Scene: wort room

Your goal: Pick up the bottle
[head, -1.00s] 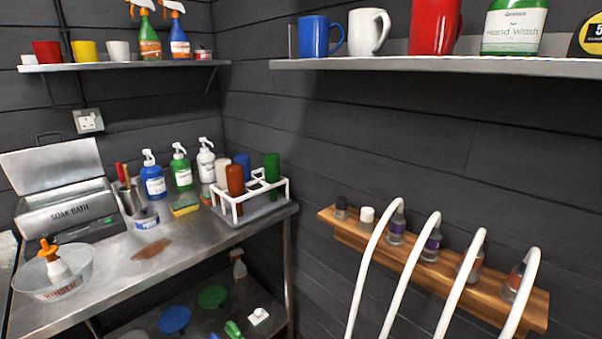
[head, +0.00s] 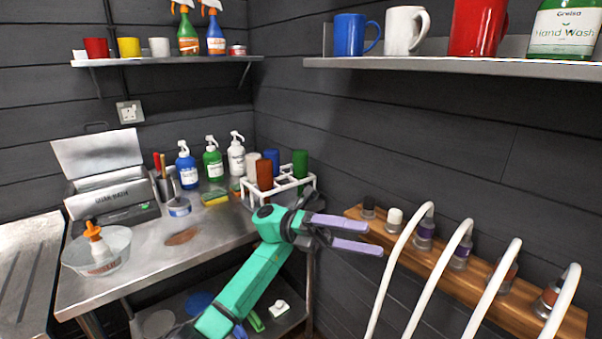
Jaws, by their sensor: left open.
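My left gripper (head: 375,238), with purple fingers on a green arm, is open and empty. It is in front of the table's right end, with its fingertips near the left end of the wooden rack. Several bottles are in view. Blue (head: 187,165), green (head: 213,160) and white (head: 236,155) pump bottles stand at the back of the steel table. A small orange-topped bottle (head: 98,245) leans in a clear bowl (head: 70,258). Brown (head: 264,174), blue and green (head: 300,163) bottles stand in a white carrier (head: 309,184). My right gripper is not in view.
The wooden rack (head: 482,289) on the right wall holds small bottles, with white curved hoses in front. A soak bath (head: 110,197) stands on the steel table (head: 140,262). Shelves above hold mugs, spray bottles and a hand wash bottle (head: 565,30).

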